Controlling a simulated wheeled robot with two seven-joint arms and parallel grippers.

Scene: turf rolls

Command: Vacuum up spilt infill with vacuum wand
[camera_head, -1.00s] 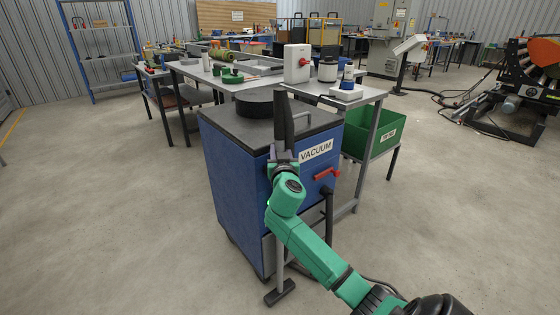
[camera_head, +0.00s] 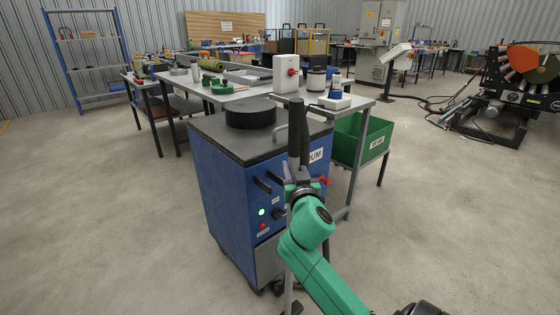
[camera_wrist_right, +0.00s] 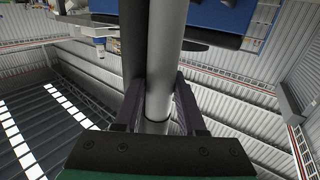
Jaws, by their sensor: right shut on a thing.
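The vacuum wand has a black upright handle (camera_head: 297,130) and a grey tube that runs down behind my green right arm towards the floor. My right gripper (camera_head: 300,184) is shut on the wand, in front of the vacuum cabinet. In the right wrist view the fingers (camera_wrist_right: 160,108) close around the grey tube (camera_wrist_right: 167,60), with a black part beside it. The blue vacuum cabinet (camera_head: 220,185) has a dark top and a lit green light (camera_head: 261,212) on its front. The wand partly covers its label. I see no spilt infill. My left gripper is out of view.
A grey workbench (camera_head: 225,92) with tools and boxes stands behind the cabinet. A green bin (camera_head: 350,150) sits at its right. A machine with cables (camera_head: 515,100) stands at the far right. Concrete floor is clear at left and right.

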